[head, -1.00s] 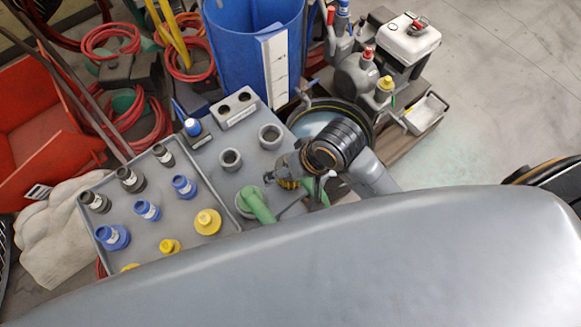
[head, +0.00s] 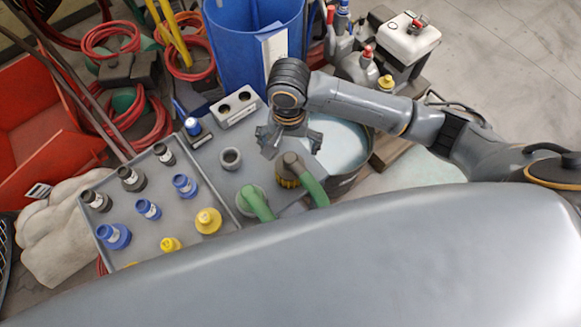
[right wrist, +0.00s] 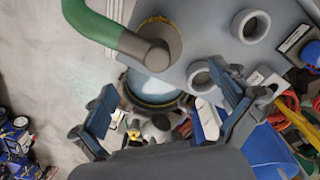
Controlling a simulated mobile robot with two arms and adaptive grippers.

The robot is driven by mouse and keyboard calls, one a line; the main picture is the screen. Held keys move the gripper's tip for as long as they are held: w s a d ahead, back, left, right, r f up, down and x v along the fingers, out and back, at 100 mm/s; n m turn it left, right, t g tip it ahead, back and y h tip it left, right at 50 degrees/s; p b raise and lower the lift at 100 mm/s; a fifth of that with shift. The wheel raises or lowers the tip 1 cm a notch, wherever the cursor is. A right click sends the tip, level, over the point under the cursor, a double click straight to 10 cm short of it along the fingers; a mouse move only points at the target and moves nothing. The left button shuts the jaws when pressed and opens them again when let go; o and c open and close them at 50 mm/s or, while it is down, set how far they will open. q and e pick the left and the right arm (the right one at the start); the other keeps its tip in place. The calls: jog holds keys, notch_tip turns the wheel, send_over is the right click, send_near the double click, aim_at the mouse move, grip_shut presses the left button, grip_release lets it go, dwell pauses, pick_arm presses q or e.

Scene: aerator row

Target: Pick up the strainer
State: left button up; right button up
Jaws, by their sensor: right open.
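I cannot tell for sure which thing is the strainer. Two open grey ring-shaped cups stand on the grey bench; one grey cup (head: 231,159) shows in the head view, and both show in the right wrist view, one at the top (right wrist: 250,25) and the second cup (right wrist: 200,77) near my right fingers. A green hose fitting (head: 317,190) with a yellow ribbed collar stands close by, and it also shows in the right wrist view (right wrist: 150,50). My right gripper (head: 290,143) is open and empty above the bench, hiding the second cup in the head view. My left gripper is not in view.
A tray (head: 187,228) of blue, yellow and dark fittings lies left. A second green hose (head: 258,203) is beside the fitting. A round water-filled tub (head: 345,145) stands right of the bench, a blue bin (head: 240,40) behind. A two-hole grey block (head: 236,106) sits at the bench's back.

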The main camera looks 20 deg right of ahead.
aim_at(290, 155)
notch_tip(290, 155, down, 4)
jog(key=shift+r, duration=0.2)
jog(key=shift+s+f+p, duration=0.2)
jog(key=shift+f+p, duration=0.1)
jog(key=shift+f, duration=1.05)
jog(key=shift+s+f+p, duration=0.2)
jog(key=shift+f+p, duration=0.05)
jog(key=shift+f, duration=1.1)
jog(key=shift+c, duration=0.4)
jog(key=c, duration=1.4)
